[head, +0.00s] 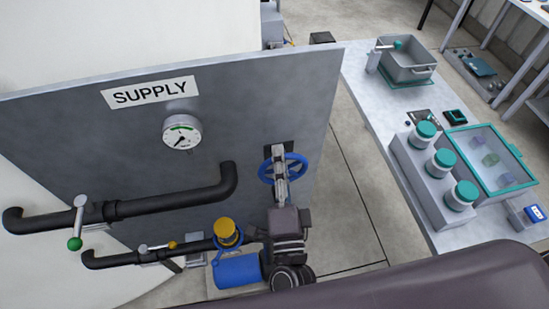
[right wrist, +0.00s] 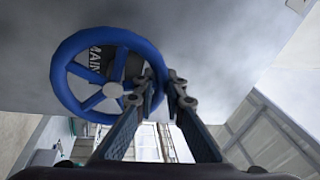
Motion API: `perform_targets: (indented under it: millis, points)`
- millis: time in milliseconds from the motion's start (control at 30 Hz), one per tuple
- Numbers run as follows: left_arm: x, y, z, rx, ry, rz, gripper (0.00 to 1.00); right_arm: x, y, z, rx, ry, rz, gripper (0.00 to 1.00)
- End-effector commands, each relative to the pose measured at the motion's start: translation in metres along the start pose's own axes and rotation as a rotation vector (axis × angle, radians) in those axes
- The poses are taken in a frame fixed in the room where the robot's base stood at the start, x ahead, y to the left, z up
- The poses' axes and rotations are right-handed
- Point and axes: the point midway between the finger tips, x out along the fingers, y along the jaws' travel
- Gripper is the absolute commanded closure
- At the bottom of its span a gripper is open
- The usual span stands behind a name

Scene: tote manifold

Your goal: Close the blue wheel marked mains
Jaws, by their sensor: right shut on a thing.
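The blue wheel (head: 268,169) is mounted on the right part of the grey supply panel. My left gripper is not in view.
A table (head: 375,125) with bins and jars stands right; floor lies between.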

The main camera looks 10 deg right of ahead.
Motion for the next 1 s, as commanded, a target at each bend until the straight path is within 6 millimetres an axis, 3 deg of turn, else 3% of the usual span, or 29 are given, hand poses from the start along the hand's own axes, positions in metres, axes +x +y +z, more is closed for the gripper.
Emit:
perform_targets:
  millis: [33, 400, 900, 933, 1000]
  points:
    - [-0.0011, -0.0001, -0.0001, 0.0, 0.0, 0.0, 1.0, 0.0035, -0.0064, -0.0051, 0.028, 0.016, -0.009, 1.0]
    - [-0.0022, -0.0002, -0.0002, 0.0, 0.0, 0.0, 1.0, 0.0044, -0.0047, -0.0119, 0.155, 0.041, 0.011, 1.0]
    - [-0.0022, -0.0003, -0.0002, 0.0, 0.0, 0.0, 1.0, 0.0045, -0.0044, -0.0128, 0.168, 0.044, 0.013, 1.0]
    - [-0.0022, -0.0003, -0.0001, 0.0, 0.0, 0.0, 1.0, 0.0044, -0.0044, -0.0128, 0.168, 0.044, 0.013, 0.86]
    - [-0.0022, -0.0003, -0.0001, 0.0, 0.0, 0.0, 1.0, 0.0041, -0.0039, -0.0125, 0.168, 0.043, 0.015, 0.81]
